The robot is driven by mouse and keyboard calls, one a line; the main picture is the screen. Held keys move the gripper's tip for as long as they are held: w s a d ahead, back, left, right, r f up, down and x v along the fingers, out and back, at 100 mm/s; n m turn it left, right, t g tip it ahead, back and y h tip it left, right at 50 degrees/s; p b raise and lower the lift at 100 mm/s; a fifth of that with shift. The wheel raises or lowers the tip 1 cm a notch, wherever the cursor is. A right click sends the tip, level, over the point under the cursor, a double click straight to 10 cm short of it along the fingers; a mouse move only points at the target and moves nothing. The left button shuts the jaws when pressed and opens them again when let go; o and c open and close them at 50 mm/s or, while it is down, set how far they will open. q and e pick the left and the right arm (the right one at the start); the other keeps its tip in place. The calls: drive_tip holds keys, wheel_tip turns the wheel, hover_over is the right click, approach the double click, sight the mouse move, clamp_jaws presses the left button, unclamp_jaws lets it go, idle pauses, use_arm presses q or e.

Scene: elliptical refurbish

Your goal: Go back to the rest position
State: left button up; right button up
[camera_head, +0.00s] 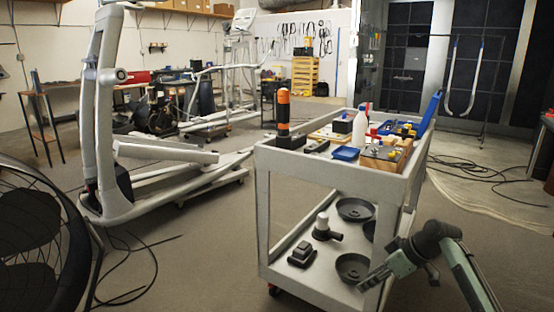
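My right gripper (372,280) is at the lower right of the head view, low in front of the right end of the cart's lower shelf. My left gripper is not in view. The grey cart (335,178) carries tools on its top and dark round plates (353,268) on its lower shelf.
A grey elliptical machine (100,130) stands at the left with its rails on the floor. A black mesh object (40,240) fills the lower left. Cables (150,265) lie on the floor by it and at the right. Floor between elliptical and cart is mostly clear.

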drive_tip(key=w+d+r+m+t+h, duration=0.3)
drive_tip(key=w+d+r+m+h, duration=0.15)
drive_tip(key=d, duration=0.35)
drive_tip(key=w+d+r+m+t+h, duration=0.35)
drive_tip(key=w+d, duration=0.25)
drive_tip(key=d, duration=0.2)
drive_tip(key=s+a+f+g, duration=0.2)
drive_tip(key=s+a+f, duration=0.1)
drive_tip(key=s+f, duration=0.8)
drive_tip(key=s+a+f+g, duration=0.25)
drive_tip(key=s+f, duration=0.45)
drive_tip(key=f, duration=0.8)
drive_tip(key=s+a+f+g, duration=0.1)
drive_tip(key=s+f, duration=0.4)
drive_tip(key=s, duration=0.5)
drive_tip(key=s+a+f+g+y, duration=0.1)
drive_tip(key=s+a+f, duration=0.2)
drive_tip(key=s, duration=0.8)
drive_tip(key=s+a+f+n+g+y, duration=0.1)
drive_tip(key=s+a+f+g, duration=0.1)
drive_tip(key=s+f, duration=0.6)
drive_tip(key=shift+s+a, duration=0.45)
drive_tip(key=shift+s, duration=0.8)
